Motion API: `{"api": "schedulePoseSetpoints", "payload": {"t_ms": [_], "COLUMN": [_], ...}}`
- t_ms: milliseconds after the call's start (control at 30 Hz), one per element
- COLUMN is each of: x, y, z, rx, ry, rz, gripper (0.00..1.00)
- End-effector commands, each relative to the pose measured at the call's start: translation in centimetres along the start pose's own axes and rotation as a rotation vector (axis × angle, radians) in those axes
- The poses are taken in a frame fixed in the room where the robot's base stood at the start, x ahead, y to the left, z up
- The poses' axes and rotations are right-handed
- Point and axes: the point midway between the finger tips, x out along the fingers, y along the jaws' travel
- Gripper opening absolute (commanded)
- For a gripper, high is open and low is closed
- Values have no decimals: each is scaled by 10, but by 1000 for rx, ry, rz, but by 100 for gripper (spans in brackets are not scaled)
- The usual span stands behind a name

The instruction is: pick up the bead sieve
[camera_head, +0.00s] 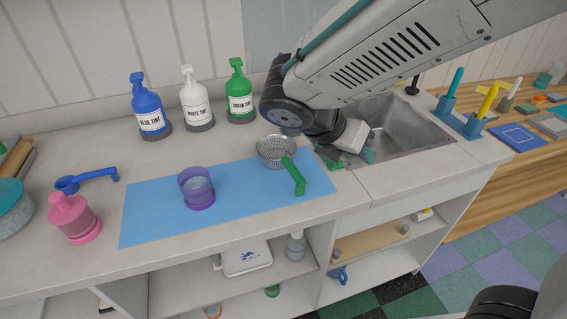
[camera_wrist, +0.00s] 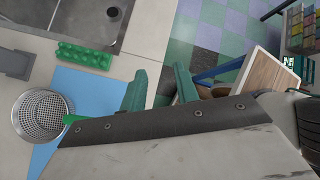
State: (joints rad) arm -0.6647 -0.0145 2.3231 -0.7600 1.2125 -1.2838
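The bead sieve, a metal mesh bowl (camera_head: 276,152) with a green handle (camera_head: 295,178), rests at the back right of the blue mat (camera_head: 150,212). Its handle points toward the front. In the wrist view, the sieve bowl (camera_wrist: 40,117) is at the far left, and my arm covers most of the handle. My gripper (camera_head: 363,153) is right of the sieve, by the sink's front left edge. In the wrist view, my gripper's teal fingers (camera_wrist: 160,88) are apart with nothing between them, so it is open. The sieve is clear of the fingers.
Blue (camera_head: 149,113), white (camera_head: 196,105) and green (camera_head: 239,98) tint bottles stand along the wall. A purple cup (camera_head: 196,188) is on the mat. A green block (camera_wrist: 84,55) sits beside the sink (camera_head: 400,130).

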Motion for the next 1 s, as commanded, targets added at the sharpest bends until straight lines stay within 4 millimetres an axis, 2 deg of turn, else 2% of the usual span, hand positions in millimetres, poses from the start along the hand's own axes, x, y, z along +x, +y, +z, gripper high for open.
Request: {"api": "schedulePoseSetpoints", "payload": {"t_ms": [33, 100, 200, 300, 400, 567, 1000], "x": [-5, -13, -23, -32, -37, -32, 19], "y": [27, 59, 96, 122, 137, 147, 163], "z": [-16, -33, -60, -83, -99, -103, -77], "rx": [-199, -460, -764, -982, -1114, -1184, -1181], "ry": [-72, -173, -301, -400, -464, -497, -493], "rz": [16, 32, 38, 33, 26, 19, 17], "gripper": [31, 31, 31, 31, 31, 31, 31]}}
